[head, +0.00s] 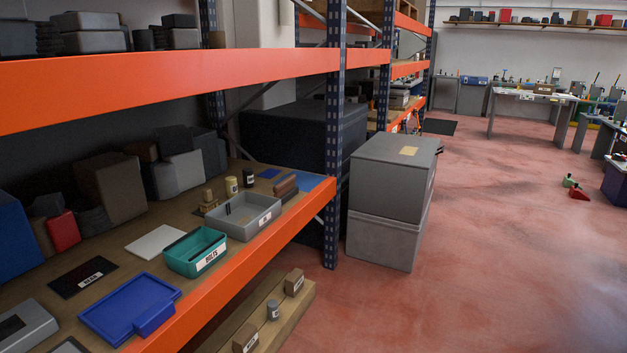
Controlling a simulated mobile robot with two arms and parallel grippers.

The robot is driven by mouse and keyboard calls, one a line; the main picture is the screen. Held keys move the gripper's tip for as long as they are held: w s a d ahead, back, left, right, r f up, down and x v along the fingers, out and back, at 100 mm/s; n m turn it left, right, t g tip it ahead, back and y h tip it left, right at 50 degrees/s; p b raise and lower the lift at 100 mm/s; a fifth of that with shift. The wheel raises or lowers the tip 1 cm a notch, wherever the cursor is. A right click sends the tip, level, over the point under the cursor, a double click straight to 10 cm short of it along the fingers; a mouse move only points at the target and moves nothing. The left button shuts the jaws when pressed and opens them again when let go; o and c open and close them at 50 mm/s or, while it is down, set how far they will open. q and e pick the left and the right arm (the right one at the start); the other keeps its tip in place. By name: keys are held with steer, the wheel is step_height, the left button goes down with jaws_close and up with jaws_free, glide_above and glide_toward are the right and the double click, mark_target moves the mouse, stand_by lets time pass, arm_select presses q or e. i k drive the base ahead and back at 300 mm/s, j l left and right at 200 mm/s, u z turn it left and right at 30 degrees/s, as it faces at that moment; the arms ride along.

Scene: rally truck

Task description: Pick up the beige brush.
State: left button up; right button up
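A small tan object (209,201) with an upright knob stands on the wooden shelf, just left of the grey bin. It may be the beige brush, but it is too small to tell. A brown block-like item (286,186) lies right of the grey bin; I cannot tell what it is. Neither of my grippers is in view.
The orange-edged shelf (240,264) holds a grey bin (262,216), a teal bin (205,256), a blue tray (105,312) and several boxes behind. An orange beam (170,88) crosses above. Grey crates (385,230) stand beside the rack post. The red floor at right is mostly open.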

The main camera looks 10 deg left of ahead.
mark_target(209, 202)
steer(key=i, duration=1.1)
steer(key=i+l+u, duration=0.1)
steer(key=i, duration=0.95)
